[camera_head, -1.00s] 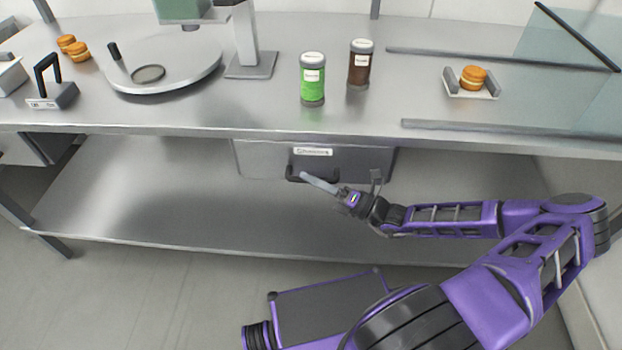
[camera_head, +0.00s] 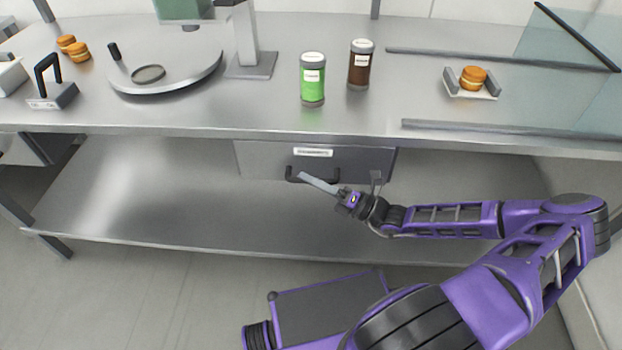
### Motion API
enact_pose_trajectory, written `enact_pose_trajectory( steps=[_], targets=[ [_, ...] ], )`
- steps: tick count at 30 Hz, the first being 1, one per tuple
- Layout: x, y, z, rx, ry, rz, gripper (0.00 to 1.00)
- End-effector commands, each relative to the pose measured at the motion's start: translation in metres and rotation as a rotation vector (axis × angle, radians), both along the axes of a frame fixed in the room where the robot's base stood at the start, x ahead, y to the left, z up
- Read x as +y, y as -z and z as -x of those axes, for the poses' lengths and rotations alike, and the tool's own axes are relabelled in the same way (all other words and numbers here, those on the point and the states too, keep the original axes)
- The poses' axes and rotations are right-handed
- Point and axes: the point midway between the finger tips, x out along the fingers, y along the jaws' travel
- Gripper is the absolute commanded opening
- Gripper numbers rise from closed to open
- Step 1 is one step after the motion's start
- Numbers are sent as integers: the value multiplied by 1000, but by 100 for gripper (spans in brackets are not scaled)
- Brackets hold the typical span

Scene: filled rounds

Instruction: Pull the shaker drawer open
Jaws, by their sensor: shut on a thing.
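The shaker drawer (camera_head: 345,162) hangs under the counter's front edge. Its grey front carries a white label (camera_head: 313,152) whose text is too small to read. It looks flush, or nearly so, under the counter; no drawer inside shows. A dark bar handle (camera_head: 291,175) sits low on the front. My gripper (camera_head: 305,178) reaches in from the right with its pale fingers at the handle, shut on it. The fingers cover part of the handle, and the exact contact is too small to make out.
A green shaker (camera_head: 312,80) and a brown shaker (camera_head: 360,65) stand on the counter (camera_head: 240,112) above the drawer. A round pan-like plate (camera_head: 190,77) is at left, a small tray with a bun (camera_head: 472,80) at right. The lower shelf (camera_head: 170,205) is bare.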

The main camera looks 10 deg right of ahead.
Motion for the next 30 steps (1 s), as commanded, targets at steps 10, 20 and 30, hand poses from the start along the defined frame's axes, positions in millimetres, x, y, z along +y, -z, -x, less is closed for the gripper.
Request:
enact_pose_trajectory(
  steps=[10,20,30],
  targets=[
    [15,-5,46,5,0,-2,0],
    [40,-3,125,5,0,-2,0],
    [60,-1,186,2,1,-1,0]
  ],
)
